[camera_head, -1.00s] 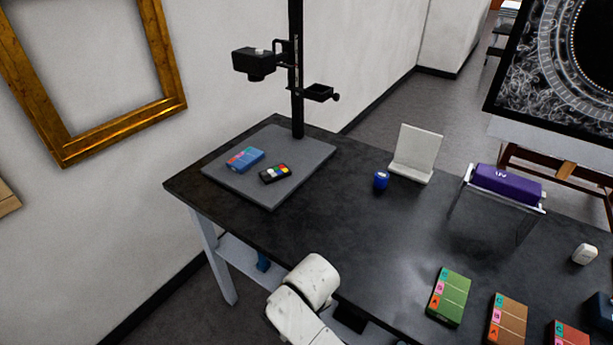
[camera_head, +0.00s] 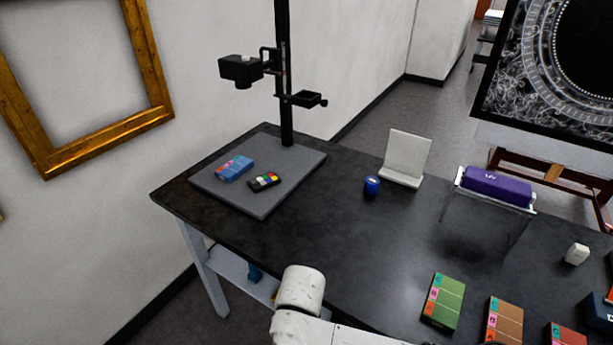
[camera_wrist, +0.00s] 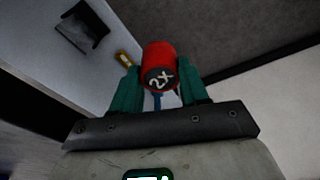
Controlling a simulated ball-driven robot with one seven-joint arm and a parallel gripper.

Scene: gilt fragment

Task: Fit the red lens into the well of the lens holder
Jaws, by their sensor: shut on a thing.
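The red lens (camera_wrist: 158,54) shows in the wrist view, a red cylinder with a black end face marked "2X". My gripper (camera_wrist: 160,82) is shut on it, with a green finger on either side. In the head view my white arm is at the bottom edge, and neither my gripper nor the red lens can be seen there. No lens holder with a well can be made out for sure. A black bracket (camera_head: 302,99) sticks out from the upright column, but I cannot tell whether it has a well.
The dark table (camera_head: 330,238) has clear room in the middle. A grey board (camera_head: 262,204) bears a blue box (camera_head: 235,168) and a colour-dotted black block (camera_head: 264,182). A blue cylinder (camera_head: 372,187), white stand (camera_head: 405,158) and purple-topped rack (camera_head: 497,186) stand behind; boxes (camera_head: 443,302) lie front right.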

